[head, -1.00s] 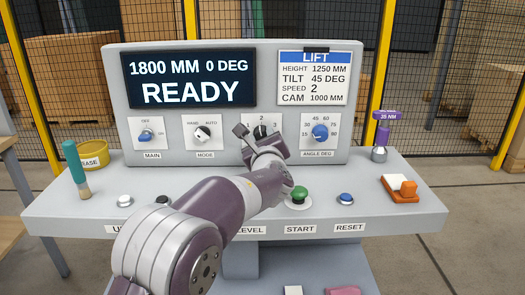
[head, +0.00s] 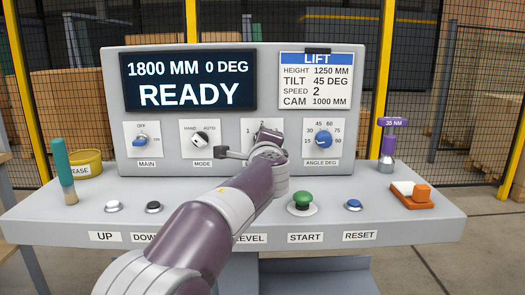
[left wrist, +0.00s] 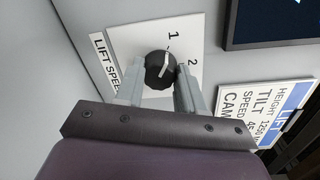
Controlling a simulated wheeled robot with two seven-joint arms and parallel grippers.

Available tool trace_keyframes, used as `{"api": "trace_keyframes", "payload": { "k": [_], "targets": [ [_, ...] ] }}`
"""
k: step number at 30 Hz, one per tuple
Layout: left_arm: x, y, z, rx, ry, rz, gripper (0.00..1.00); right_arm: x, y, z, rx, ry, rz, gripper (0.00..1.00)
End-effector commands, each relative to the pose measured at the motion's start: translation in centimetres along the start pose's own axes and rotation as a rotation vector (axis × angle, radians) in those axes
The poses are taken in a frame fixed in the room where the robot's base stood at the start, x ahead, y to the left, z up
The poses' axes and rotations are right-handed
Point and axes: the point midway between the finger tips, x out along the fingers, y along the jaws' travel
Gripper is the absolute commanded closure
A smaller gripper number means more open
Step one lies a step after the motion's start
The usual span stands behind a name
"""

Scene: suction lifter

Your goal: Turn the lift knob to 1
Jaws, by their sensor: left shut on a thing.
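The lift speed knob (left wrist: 158,72) is black with a white pointer mark, on a white plate (left wrist: 130,42) with the figures 1 and 2 showing in the left wrist view. Its mark points roughly toward the 1, away from the 2; the exact angle is hard to tell. My left gripper (left wrist: 160,84) is shut on the knob, one finger on each side. In the head view my left gripper (head: 266,136) covers most of the knob and part of its plate (head: 248,126). My right gripper is not in view.
The display (head: 188,81) reads READY; the lift card (head: 315,80) shows speed 2. The mode knob (head: 200,140) and angle knob (head: 323,140) flank the held knob. A green start button (head: 303,198), teal-handled tool (head: 63,170) and orange block (head: 421,192) are on the console.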

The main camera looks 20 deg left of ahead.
Motion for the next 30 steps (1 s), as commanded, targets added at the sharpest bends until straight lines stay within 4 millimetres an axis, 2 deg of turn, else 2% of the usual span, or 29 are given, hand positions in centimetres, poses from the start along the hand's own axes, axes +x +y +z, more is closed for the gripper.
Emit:
{"api": "trace_keyframes", "payload": {
  "k": [20, 21, 22, 23, 30],
  "targets": [
    [0.03, 0.08, -0.02, -0.055, 0.004, 0.003, 0.92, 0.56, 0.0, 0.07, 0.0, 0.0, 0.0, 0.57],
    [0.03, 0.08, -0.01, -0.055, 0.004, 0.003, 0.49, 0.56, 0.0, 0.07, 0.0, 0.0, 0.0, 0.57],
    [0.03, 0.08, -0.01, -0.055, 0.004, 0.003, 0.39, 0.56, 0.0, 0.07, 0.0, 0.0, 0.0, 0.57],
    [0.03, 0.08, -0.01, -0.055, 0.003, 0.002, 0.36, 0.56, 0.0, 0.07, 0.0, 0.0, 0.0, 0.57],
    [0.0, 0.04, 0.01, -0.054, 0.003, 0.002, 0.36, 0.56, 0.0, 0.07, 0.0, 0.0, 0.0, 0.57]
  ]
}}
